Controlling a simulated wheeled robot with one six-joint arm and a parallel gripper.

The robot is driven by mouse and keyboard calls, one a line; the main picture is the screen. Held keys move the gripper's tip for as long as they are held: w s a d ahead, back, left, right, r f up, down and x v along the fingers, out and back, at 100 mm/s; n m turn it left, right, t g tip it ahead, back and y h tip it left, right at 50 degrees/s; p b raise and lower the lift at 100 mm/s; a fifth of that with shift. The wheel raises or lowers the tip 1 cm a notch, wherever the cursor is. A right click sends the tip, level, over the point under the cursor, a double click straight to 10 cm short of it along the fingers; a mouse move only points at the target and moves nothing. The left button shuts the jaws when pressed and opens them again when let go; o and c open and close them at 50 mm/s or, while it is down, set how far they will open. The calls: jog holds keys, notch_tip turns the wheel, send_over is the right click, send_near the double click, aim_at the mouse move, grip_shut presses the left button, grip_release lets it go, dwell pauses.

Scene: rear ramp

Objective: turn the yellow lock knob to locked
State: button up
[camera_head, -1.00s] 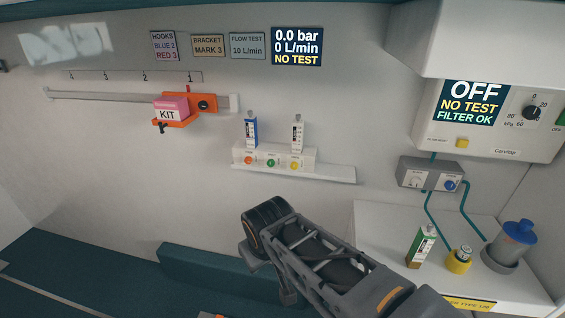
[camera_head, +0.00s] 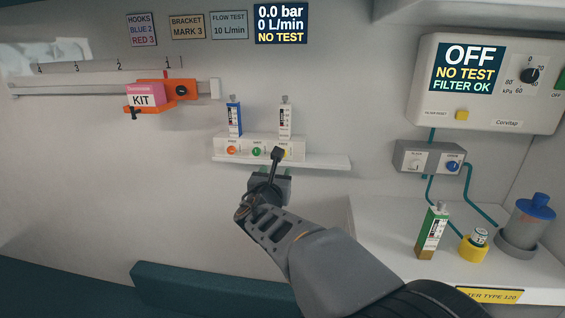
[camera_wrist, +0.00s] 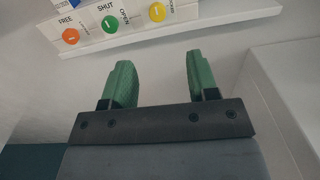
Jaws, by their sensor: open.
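The yellow lock knob (camera_head: 286,153) is the right-hand one of three round knobs on a white block on the wall shelf. My arm's dark end partly covers it in the head view. In the wrist view the yellow knob (camera_wrist: 157,11) shows near the top edge with a short pale mark; its label is cut off or too small to read. My gripper (camera_wrist: 159,63) is open and empty, its two green fingers pointing up toward the block. The fingertips are below the shelf edge and apart from the knob. In the head view my gripper (camera_head: 275,171) is just below the shelf.
An orange knob (camera_wrist: 71,36) and a green knob (camera_wrist: 110,24) sit left of the yellow one. The shelf (camera_head: 325,162) juts out above my fingers. A blue gauge (camera_head: 234,117) and a white gauge (camera_head: 285,119) stand on the block. An orange bracket (camera_head: 181,91) is further left.

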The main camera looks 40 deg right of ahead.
jog(key=x, duration=1.4)
jog(key=shift+w+a+n, duration=0.15)
jog(key=shift+a+n, duration=0.05)
jog(key=shift+n, duration=0.1)
jog(key=shift+r, duration=0.1)
jog(key=c, duration=0.9)
